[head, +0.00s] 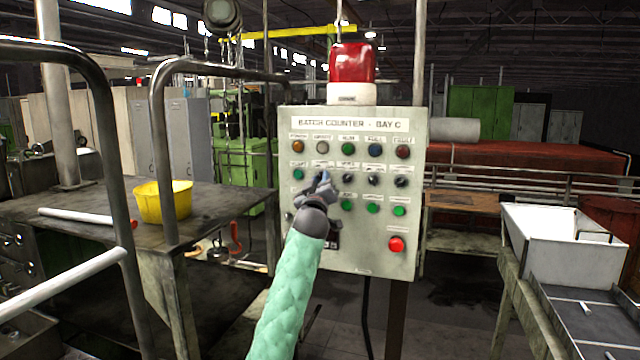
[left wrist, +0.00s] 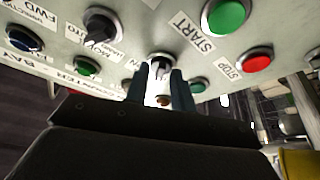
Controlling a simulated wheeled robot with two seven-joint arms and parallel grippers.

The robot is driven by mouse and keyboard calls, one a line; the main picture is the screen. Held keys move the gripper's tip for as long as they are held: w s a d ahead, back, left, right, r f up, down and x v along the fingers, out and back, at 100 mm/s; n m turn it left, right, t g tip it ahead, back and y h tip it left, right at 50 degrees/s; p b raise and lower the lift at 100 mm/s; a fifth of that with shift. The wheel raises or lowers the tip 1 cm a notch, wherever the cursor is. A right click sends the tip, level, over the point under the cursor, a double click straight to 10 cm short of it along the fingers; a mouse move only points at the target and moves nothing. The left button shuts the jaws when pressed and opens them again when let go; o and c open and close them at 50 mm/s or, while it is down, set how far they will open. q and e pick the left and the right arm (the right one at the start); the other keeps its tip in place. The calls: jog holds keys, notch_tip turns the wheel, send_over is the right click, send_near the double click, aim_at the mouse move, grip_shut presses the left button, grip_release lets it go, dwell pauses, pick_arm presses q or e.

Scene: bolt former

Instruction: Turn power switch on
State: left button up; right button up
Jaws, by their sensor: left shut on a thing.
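The grey control panel (head: 365,240) headed "BATCH COUNTER - BAY C" stands ahead, with rows of lamps, buttons and knobs. My left gripper (head: 322,182) is at the left half of the panel, at the second row of controls. In the left wrist view its two fingers (left wrist: 172,88) are shut around a small knob (left wrist: 160,62) on the panel face, the power switch as far as I can tell; its label is not readable. In the head view the gripper hides this knob. My right gripper does not show.
In the left wrist view, a green START button (left wrist: 226,16), a red STOP button (left wrist: 257,61) and a black selector knob (left wrist: 102,22) are close to the fingers. A red beacon (head: 352,63) tops the panel. A yellow bucket (head: 163,203) stands on the left bench.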

pick_arm(q)
jog(key=m+h+b, duration=0.1)
jog(key=m, duration=0.2)
jog(key=m+h+b, duration=0.1)
jog(key=m+h, duration=0.1)
jog(key=m, duration=0.1)
jog(key=shift+w+a+f+m+h, duration=0.1)
jog(key=shift+a+m+h, duration=0.1)
jog(key=shift+m+h, duration=0.15)
jog(key=shift+m+h+b, duration=0.3)
jog(key=shift+m+h, duration=0.05)
jog(key=shift+m, duration=0.4)
jog(key=m+g+h, duration=0.1)
jog(key=m, duration=0.1)
jog(key=shift+a+m, duration=0.1)
jog(key=shift+m, duration=0.2)
jog(key=shift+m+g+h, duration=0.3)
jog(key=shift+m+h, duration=0.4)
jog(key=shift+m, duration=0.4)
jog(key=shift+m+g+h, duration=0.7)
jog(key=shift+m, duration=1.1)
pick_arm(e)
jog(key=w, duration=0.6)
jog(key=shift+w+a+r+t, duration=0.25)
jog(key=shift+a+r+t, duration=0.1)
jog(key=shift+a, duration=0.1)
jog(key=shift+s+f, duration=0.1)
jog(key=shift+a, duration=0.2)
